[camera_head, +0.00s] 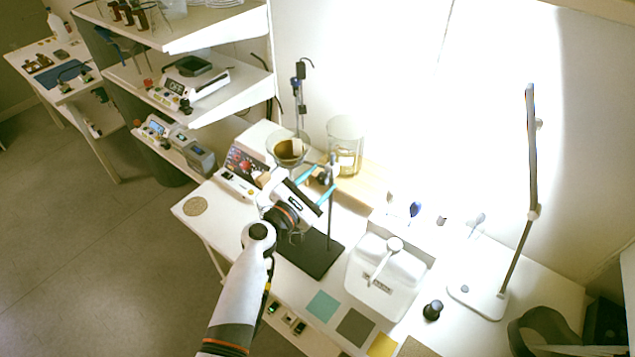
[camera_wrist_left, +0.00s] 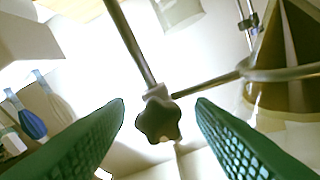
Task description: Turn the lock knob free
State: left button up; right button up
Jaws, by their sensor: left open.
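The dark star-shaped lock knob (camera_wrist_left: 158,120) sits on a clamp on a thin metal rod (camera_wrist_left: 128,40) in the left wrist view. My left gripper (camera_wrist_left: 161,102) is open, with one green padded finger on each side of the knob and a gap on both sides. In the head view my left gripper (camera_head: 325,175) reaches the upright stand rod (camera_head: 331,225), which rises from a dark base plate (camera_head: 312,255). The knob is small and partly hidden there. A ring arm (camera_wrist_left: 215,83) leads from the clamp to a funnel holder. My right gripper is not in view.
A glass funnel (camera_head: 288,150) with brown contents and a glass beaker (camera_head: 345,140) stand behind the gripper. A lamp (camera_head: 478,300) stands further right.

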pick_arm(q)
jog(key=b+v, duration=0.2)
jog(key=v, duration=1)
